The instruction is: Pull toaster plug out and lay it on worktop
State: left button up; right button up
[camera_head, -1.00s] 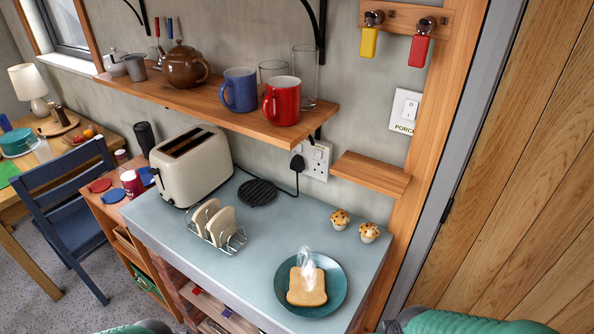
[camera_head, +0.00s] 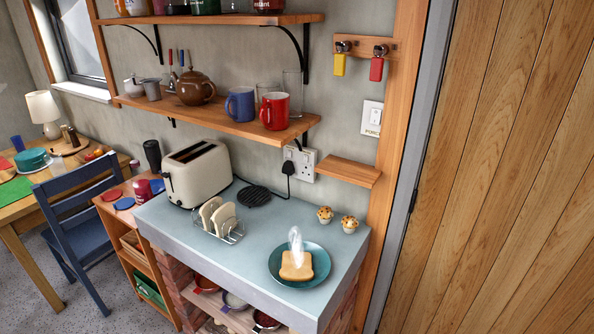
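The cream toaster (camera_head: 196,176) stands at the back left of the grey worktop (camera_head: 240,253). A black plug (camera_head: 288,168) sits in the left side of the white double wall socket (camera_head: 304,163). Its black cord hangs from the plug to the worktop, near a dark coiled or ridged round item (camera_head: 254,195) beside the toaster. Neither of my grippers is in view.
A toast rack (camera_head: 222,220) with toast, a teal plate (camera_head: 310,277) with steaming toast and two muffins (camera_head: 337,220) are on the worktop. A small wooden shelf (camera_head: 348,172) juts out right of the socket. A mug shelf (camera_head: 225,122) hangs above.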

aim_at(288, 168)
jog(key=z, duration=4.1)
jog(key=k, duration=1.15)
jog(key=k+z, duration=0.45)
jog(key=k, duration=0.15)
jog(key=k+l+z, duration=0.3)
jog(key=k+z, duration=0.25)
jog(key=k, duration=0.25)
jog(key=u, duration=4.1)
jog(key=i+j, duration=0.1)
